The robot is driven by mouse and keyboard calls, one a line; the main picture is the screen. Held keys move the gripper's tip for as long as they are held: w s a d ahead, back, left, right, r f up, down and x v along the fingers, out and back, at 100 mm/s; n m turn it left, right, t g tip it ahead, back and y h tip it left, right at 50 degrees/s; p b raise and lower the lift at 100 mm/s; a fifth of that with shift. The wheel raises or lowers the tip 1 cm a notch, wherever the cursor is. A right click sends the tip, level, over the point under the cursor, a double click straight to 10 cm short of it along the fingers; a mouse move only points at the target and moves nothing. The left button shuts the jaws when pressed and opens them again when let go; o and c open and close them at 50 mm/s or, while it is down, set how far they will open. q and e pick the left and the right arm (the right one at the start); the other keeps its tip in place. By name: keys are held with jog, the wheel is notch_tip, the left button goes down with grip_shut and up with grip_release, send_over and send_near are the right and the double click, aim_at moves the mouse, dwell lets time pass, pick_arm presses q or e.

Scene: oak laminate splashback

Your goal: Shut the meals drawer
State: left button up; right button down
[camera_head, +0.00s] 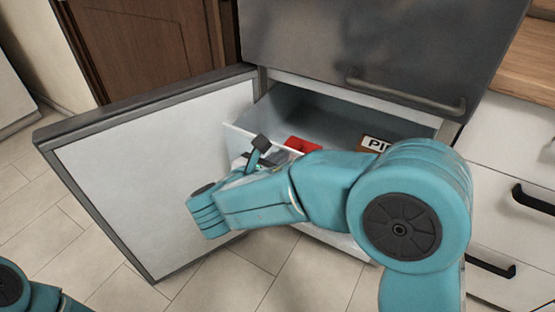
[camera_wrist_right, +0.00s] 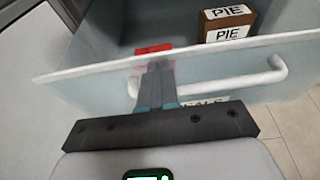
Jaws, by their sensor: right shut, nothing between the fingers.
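The meals drawer (camera_head: 239,131) is a pale translucent bin, pulled out of the open fridge compartment. Its white front handle (camera_wrist_right: 245,84) shows in the right wrist view, with a partly hidden label below ending in "ALS" (camera_wrist_right: 208,103). Inside are brown PIE boxes (camera_wrist_right: 228,20) and a red item (camera_head: 301,145). My right gripper (camera_wrist_right: 155,75) is shut and empty, at the front of the drawer near the handle; whether it touches is unclear. In the head view my right wrist and forearm hide part of the drawer front. My left gripper is outside the view; only part of that arm shows at bottom left.
The open fridge door (camera_head: 150,165) stands to the left of the drawer. A shut grey upper door (camera_head: 380,40) with a bar handle is above. White cabinet drawers (camera_head: 510,190) with black handles stand to the right. Tiled floor (camera_head: 270,275) is clear in front.

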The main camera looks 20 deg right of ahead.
jog(key=shift+w+d+r, duration=0.1)
jog(key=shift+w+d, duration=0.2)
jog(key=shift+d, duration=0.1)
jog(key=w+d+p, duration=0.5)
jog(key=w+d, duration=0.9)
jog(key=d, duration=0.2)
